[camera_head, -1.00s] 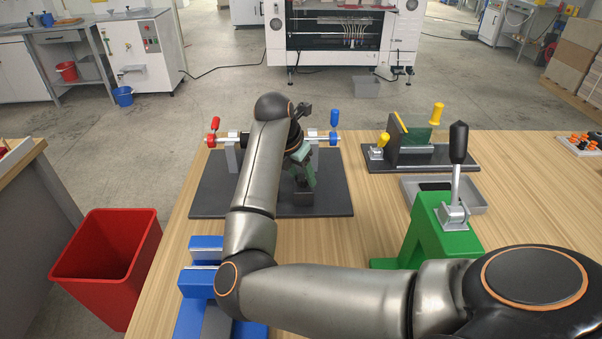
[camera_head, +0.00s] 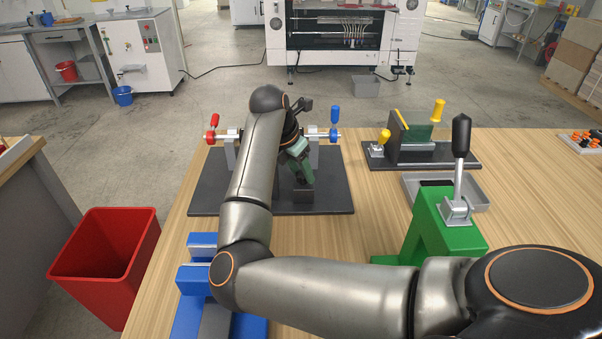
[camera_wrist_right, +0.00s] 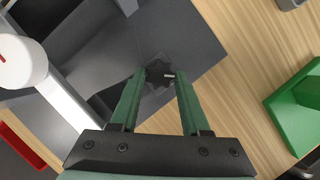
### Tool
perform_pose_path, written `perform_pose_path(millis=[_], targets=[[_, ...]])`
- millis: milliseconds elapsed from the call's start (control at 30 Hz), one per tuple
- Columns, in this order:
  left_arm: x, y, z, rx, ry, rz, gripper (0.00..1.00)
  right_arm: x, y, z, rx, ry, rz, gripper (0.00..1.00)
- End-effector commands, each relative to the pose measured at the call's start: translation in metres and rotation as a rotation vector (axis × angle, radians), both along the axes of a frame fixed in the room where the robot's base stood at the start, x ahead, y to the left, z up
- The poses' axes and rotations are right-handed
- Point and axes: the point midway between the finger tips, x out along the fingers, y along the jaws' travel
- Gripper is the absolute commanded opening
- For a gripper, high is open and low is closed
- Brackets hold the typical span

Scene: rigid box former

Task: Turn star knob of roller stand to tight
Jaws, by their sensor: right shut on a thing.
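The roller stand is on a dark base plate (camera_head: 335,200) on the table, with a red handle (camera_head: 214,120) at its left end and a blue handle (camera_head: 334,115) at its right end. My right gripper (camera_head: 304,178) reaches down at the front of the stand, over a small dark block. In the right wrist view, the black star knob (camera_wrist_right: 158,74) is between the green fingertips of this gripper (camera_wrist_right: 160,74), which is shut on it. A small light mark shows on the knob. My forearm hides the middle of the stand. My left gripper is not in view.
A green stand with a black-knobbed lever (camera_head: 440,225) stands to the right, before a grey tray (camera_head: 475,197). A fixture with yellow handles (camera_head: 420,150) is behind it. Blue blocks (camera_head: 200,280) lie at front left. A red bin (camera_head: 108,265) stands beside the table.

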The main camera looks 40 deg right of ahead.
Motion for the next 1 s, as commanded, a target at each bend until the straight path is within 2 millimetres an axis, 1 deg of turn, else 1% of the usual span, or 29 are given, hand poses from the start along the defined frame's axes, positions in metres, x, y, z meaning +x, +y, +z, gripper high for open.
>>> perform_pose_path(millis=[33, 100, 200, 300, 433, 633, 800, 1000], targets=[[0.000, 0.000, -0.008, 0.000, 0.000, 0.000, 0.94, 0.001, 0.000, -0.003, 0.000, -0.001, -0.032, 0.00], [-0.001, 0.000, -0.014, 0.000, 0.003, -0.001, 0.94, 0.002, 0.000, -0.003, 0.001, -0.002, -0.087, 0.00], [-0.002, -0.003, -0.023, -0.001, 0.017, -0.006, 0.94, 0.003, 0.000, -0.003, -0.001, -0.002, -0.175, 0.00], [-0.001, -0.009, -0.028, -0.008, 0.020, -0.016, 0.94, 0.004, 0.000, -0.003, 0.000, -0.001, -0.267, 0.00], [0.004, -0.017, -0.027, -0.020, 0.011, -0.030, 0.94, 0.005, -0.001, -0.002, 0.000, -0.001, -0.387, 0.00], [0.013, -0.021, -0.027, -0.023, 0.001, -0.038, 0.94, 0.006, -0.002, -0.001, 0.000, 0.000, -0.552, 0.00], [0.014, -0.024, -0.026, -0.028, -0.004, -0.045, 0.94, 0.007, -0.002, 0.000, 0.000, -0.001, -0.663, 0.00], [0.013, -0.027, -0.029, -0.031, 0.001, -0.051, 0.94, 0.007, -0.003, 0.000, 0.000, 0.000, -0.750, 0.00]])
